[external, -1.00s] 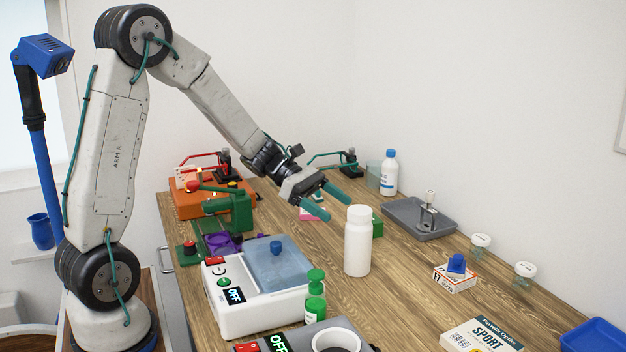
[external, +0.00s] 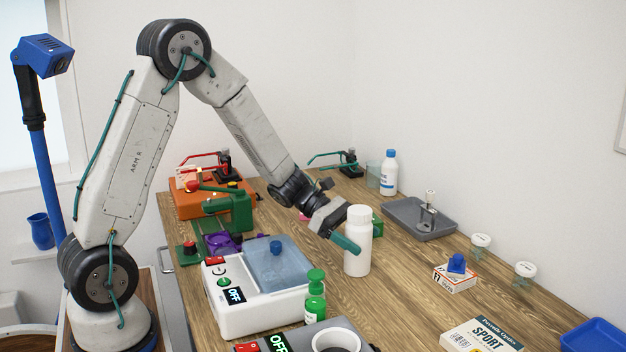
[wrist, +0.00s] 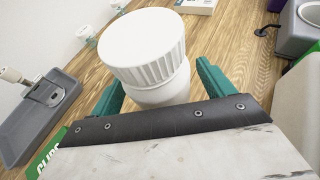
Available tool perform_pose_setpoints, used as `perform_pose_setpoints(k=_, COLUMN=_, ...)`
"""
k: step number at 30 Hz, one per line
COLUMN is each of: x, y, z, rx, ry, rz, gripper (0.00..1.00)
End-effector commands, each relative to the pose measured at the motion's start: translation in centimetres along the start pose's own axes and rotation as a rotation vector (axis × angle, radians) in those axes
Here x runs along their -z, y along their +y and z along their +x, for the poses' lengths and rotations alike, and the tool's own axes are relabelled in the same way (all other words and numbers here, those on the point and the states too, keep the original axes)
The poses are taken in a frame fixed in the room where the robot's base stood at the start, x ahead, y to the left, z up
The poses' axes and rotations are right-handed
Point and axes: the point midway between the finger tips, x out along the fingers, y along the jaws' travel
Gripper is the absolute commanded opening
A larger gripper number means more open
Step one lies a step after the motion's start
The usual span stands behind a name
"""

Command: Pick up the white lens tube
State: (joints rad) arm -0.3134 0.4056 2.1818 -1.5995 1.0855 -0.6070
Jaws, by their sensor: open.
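The white lens tube (external: 357,252) looks like a white bottle with a ribbed cap. It stands upright on the wooden table. My gripper (external: 348,236) is open at the tube's upper part, with one teal finger in front of it and the other mostly hidden behind it. In the wrist view the tube (wrist: 148,50) stands between my two teal fingers (wrist: 160,85), with its cap towards the camera. The tube's lower part is hidden there. I cannot tell whether either finger touches it.
A white device with a blue lid (external: 250,312) and a green pump bottle (external: 316,300) stand left and in front of the tube. A green box (external: 377,226) is close behind it. A grey tray (external: 400,213) lies further back. Table to the right is clear up to a small carton (external: 452,282).

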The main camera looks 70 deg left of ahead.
Motion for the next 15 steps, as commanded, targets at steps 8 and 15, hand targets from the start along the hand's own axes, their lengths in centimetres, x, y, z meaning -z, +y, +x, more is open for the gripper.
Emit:
perform_pose_setpoints(k=8, x=-0.01, y=0.00, z=-0.07, rx=0.000, ry=0.000, rz=0.001, gripper=0.31)
perform_pose_setpoints(k=15, x=-0.05, y=0.01, z=-0.10, rx=0.000, ry=0.000, rz=0.001, gripper=0.29)
